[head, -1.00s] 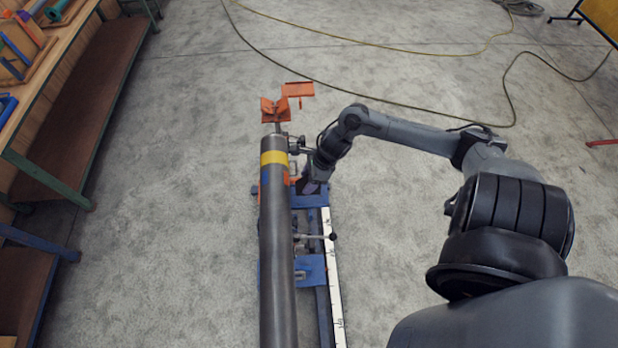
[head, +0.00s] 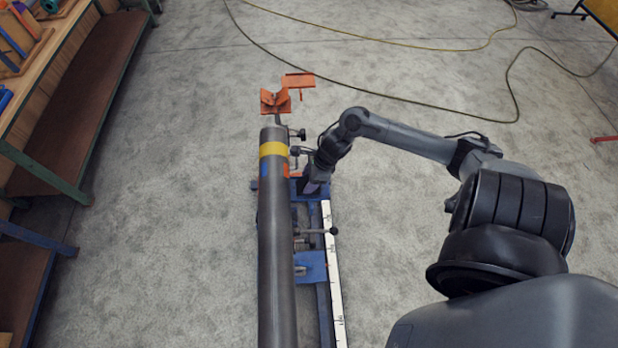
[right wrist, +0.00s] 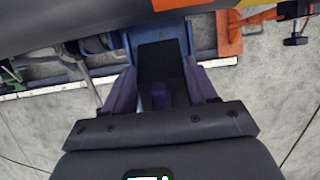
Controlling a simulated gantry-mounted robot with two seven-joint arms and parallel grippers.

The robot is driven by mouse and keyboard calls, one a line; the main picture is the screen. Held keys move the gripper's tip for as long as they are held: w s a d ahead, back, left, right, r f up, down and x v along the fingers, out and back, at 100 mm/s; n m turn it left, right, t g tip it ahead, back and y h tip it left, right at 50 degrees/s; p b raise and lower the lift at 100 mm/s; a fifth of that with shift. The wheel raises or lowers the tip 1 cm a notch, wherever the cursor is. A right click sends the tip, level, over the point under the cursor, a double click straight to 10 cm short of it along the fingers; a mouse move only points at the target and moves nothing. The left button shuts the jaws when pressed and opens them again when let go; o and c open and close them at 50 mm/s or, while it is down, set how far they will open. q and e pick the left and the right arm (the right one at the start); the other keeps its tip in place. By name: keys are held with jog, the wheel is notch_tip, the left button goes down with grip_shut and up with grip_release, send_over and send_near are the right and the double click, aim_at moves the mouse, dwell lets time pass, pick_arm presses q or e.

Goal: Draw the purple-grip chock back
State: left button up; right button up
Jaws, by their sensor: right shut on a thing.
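In the right wrist view my right gripper (right wrist: 160,92) has its two purple-faced fingers on either side of a purple grip (right wrist: 160,96), which sits on a dark chock (right wrist: 158,60). The chock lies close to the grey pipe (right wrist: 70,18); whether they touch I cannot tell. In the head view the right gripper (head: 312,187) is low, just right of the pipe (head: 276,250), over the blue frame. The chock is too small and covered to make out there. My left gripper does not show.
The pipe lies along a blue frame (head: 311,267) with a white scale strip (head: 333,270) on its right. An orange V-support (head: 275,103) stands past the pipe's far end. A black-knobbed lever (head: 333,231) sticks out to the right. A workbench (head: 75,110) stands left; open floor lies right.

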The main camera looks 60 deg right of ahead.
dwell(0.6)
jog(key=shift+f+b, duration=0.2)
jog(key=shift+b, duration=0.1)
jog(key=shift+r, duration=0.1)
dwell(0.7)
jog(key=o, duration=1.3)
jog(key=shift+o, duration=1)
